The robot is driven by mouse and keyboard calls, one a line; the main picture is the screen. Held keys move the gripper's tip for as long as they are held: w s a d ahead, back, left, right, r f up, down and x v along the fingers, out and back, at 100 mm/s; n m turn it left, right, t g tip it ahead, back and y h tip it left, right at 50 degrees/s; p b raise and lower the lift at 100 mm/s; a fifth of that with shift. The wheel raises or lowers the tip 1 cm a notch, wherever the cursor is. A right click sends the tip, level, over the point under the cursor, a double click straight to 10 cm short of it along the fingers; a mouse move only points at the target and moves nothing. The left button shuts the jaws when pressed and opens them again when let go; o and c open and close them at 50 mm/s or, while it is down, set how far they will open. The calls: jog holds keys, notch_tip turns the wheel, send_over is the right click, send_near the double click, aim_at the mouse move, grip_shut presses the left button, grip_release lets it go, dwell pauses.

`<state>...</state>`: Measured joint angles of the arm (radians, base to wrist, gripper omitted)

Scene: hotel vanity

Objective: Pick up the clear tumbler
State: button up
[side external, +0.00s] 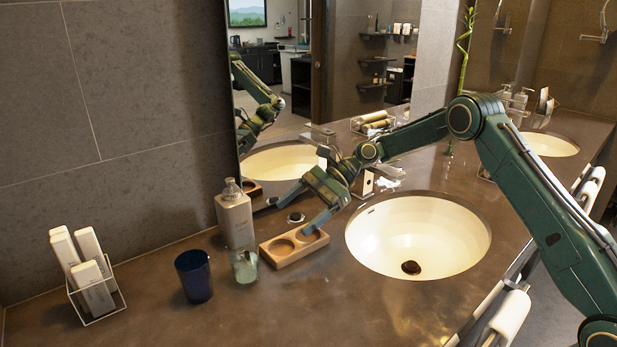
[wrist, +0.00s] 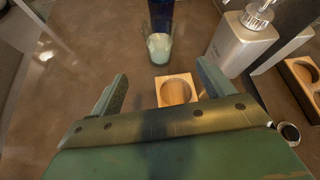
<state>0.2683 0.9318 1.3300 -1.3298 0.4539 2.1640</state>
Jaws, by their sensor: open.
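The clear tumbler (side external: 244,267) stands upright on the brown counter, between the dark blue tumbler (side external: 195,277) and the wooden tray (side external: 297,252). In the wrist view the clear tumbler (wrist: 158,49) is at top centre, in front of the blue tumbler (wrist: 160,14), which it partly overlaps. My gripper (side external: 294,214) is open and empty, above the wooden tray and apart from the clear tumbler. In the wrist view my gripper's fingers (wrist: 162,74) are spread, with the tray (wrist: 175,90) partly hidden below them.
A pump soap bottle (side external: 234,217) stands behind the clear tumbler, by the wall and mirror. A wire rack with white boxes (side external: 91,280) is at the far left. The sink (side external: 418,235) is right of the tray. The front counter is clear.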

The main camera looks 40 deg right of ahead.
jog(key=shift+w+d+f+m+g+y, duration=0.15)
jog(key=shift+f+m+y, duration=0.25)
jog(key=shift+f, duration=0.4)
jog(key=shift+d+f+m+g+y, duration=0.15)
jog(key=shift+f+m+y, duration=0.2)
jog(key=shift+f, duration=0.4)
jog(key=shift+a, duration=0.1)
send_near(251, 260)
jog(key=shift+w+a+f, duration=0.55)
jog(key=shift+f, duration=0.2)
jog(key=shift+w+a+f, duration=0.5)
jog(key=shift+w+f, duration=0.05)
jog(key=shift+f, duration=0.15)
jog(key=shift+w+a+f, duration=0.55)
jog(key=shift+f, duration=0.2)
jog(key=shift+x, duration=2.6)
jog(key=shift+w, duration=0.1)
